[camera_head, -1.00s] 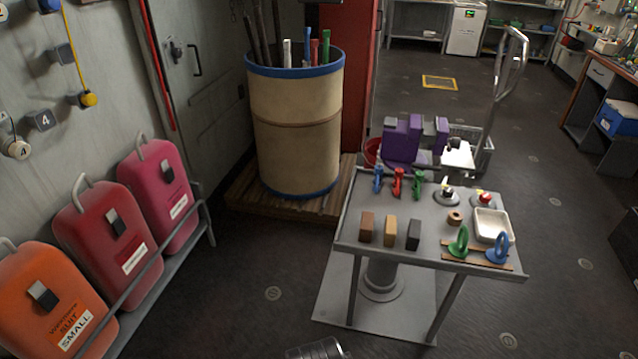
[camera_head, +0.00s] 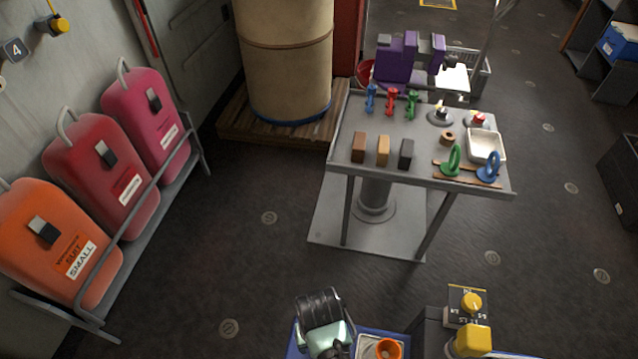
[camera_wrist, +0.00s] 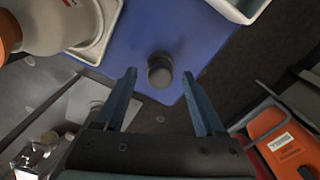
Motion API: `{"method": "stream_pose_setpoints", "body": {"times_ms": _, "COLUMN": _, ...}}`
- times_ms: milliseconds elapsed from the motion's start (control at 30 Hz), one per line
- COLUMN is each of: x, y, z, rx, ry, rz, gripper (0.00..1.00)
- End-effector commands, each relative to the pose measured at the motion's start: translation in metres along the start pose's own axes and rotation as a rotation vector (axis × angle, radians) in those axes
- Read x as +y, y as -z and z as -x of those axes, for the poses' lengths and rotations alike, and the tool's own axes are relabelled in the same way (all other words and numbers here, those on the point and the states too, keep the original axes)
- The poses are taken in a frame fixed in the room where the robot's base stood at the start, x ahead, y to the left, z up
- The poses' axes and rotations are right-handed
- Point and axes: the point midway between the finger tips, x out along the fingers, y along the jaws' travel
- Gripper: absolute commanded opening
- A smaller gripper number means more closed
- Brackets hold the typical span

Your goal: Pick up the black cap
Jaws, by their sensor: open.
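A small dark round cap (camera_wrist: 160,70) stands on a blue surface (camera_wrist: 140,35) in the wrist view, near the surface's edge. My gripper (camera_wrist: 159,76) is open, with one blue-grey finger on each side of the cap in the picture. The fingers look apart from it, and nothing is held. The height between the fingers and the cap cannot be told. I cannot make out the cap in the head view, where my arm covers part of the blue surface at the bottom.
A light tray (camera_wrist: 95,45) and an orange object (camera_wrist: 9,38) lie left of the cap; a white container (camera_wrist: 240,8) is at upper right. In the head view, a grey table (camera_head: 340,150) bears blocks, clamps and rings. Orange and red cases (camera_head: 90,165) line the left wall.

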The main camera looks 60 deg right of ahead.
Motion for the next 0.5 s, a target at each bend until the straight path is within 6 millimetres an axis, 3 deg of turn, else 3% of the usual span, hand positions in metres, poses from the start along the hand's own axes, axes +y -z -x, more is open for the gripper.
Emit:
{"method": "stream_pose_setpoints", "body": {"times_ms": 267, "x": 0.0000, "y": 0.0004, "z": -0.0054, "rx": 0.002, "ry": 0.000, "rz": 0.000, "gripper": 0.71}}
{"method": "stream_pose_setpoints", "body": {"times_ms": 500, "x": -0.0001, "y": 0.0005, "z": -0.0052, "rx": 0.002, "ry": 0.000, "rz": 0.000, "gripper": 0.32}}
